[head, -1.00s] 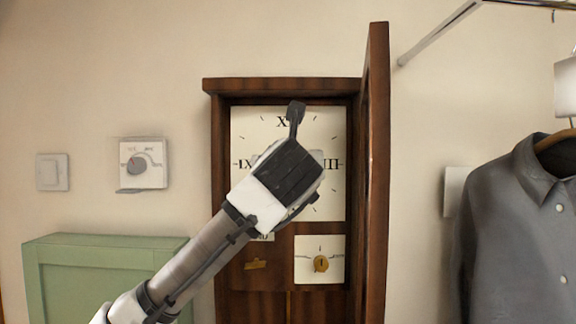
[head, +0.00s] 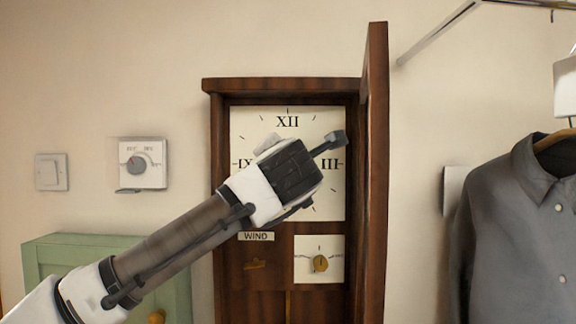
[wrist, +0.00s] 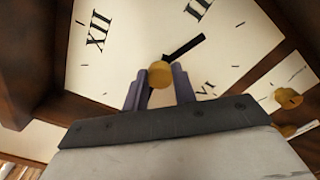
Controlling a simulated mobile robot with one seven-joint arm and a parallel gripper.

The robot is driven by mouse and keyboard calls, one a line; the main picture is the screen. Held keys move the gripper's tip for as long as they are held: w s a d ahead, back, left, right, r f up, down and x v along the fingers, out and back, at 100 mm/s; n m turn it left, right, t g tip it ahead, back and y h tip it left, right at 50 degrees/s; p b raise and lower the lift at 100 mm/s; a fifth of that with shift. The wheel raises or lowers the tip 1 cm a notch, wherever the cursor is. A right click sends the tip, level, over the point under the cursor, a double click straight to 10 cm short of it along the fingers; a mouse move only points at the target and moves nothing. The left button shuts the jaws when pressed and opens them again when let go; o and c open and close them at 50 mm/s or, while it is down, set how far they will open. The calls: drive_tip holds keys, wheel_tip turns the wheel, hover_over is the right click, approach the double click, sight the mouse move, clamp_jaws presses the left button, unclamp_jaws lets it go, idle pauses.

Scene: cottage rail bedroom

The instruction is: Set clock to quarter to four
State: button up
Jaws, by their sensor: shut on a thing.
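The clock has a white square face (head: 245,125) with black Roman numerals in a dark wooden case. My gripper (wrist: 160,86) is shut on the round brass knob (wrist: 160,72) at the middle of the face, one finger on each side. In the wrist view one black hand (wrist: 186,46) points between III and VI, nearer III. Any other hand is hidden by my gripper. In the head view my wrist covers the face's middle, and the fingers and hands cannot be seen there; XII and III show.
The case's wooden door (head: 376,170) stands open at the right, close to my wrist. Below the face are a WIND label (head: 256,237) and a small dial with a brass knob (head: 320,263). A green cabinet (head: 60,265) is lower left; a grey shirt (head: 515,220) hangs at right.

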drive_tip(key=shift+f+m, duration=0.15)
drive_tip(key=shift+m, duration=0.65)
drive_tip(key=o, duration=1)
